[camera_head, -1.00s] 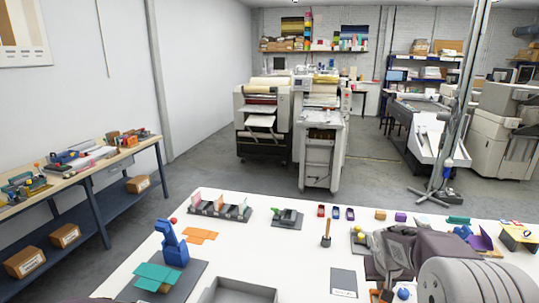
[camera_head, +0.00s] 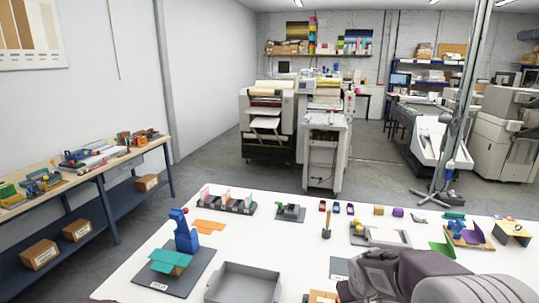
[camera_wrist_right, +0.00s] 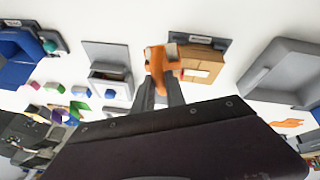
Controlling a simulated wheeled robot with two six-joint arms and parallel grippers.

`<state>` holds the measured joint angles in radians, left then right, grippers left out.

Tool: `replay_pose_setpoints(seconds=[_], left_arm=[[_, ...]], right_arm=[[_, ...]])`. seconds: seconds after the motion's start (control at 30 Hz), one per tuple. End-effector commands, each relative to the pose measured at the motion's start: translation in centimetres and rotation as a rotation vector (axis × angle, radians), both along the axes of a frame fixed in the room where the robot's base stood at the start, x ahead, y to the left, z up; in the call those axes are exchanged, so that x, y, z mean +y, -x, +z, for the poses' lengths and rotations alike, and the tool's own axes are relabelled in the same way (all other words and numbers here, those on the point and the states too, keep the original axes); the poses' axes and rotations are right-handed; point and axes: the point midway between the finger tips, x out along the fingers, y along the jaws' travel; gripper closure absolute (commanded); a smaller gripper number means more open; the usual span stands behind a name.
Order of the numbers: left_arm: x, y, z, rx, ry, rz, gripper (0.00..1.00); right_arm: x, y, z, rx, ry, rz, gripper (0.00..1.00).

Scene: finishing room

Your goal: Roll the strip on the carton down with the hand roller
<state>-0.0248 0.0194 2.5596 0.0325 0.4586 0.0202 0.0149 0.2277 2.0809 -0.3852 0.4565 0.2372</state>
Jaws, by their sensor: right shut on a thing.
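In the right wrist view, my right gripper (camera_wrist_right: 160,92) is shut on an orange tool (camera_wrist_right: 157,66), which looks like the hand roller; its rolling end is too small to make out. Right beside it is a brown carton (camera_wrist_right: 205,72) on a dark grey base, with paler bands on its top. I cannot tell which band is the strip, or whether the tool touches the carton. In the head view a piece of the carton (camera_head: 322,297) shows at the bottom edge. My right arm hides the fingertips there. My left gripper is not in view.
A grey tray (camera_head: 243,283) stands left of the carton; it also shows in the wrist view (camera_wrist_right: 285,72). A blue holder (camera_head: 185,235) and a teal piece on a dark mat (camera_head: 180,283) lie further left. A brush-like tool (camera_head: 326,227) stands behind. White table is clear between them.

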Motion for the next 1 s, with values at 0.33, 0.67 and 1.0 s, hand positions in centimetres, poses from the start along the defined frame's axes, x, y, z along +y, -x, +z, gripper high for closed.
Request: replay_pose_setpoints(seconds=[0.33,0.67,1.0], left_arm=[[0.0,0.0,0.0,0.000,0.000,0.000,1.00],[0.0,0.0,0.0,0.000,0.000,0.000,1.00],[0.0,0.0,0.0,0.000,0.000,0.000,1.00]], right_arm=[[4.3,4.9,-4.1,0.004,0.001,0.065,1.00],[4.7,5.5,-5.0,0.000,0.000,-0.088,1.00],[4.6,5.5,-5.0,0.000,0.000,-0.105,1.00]])
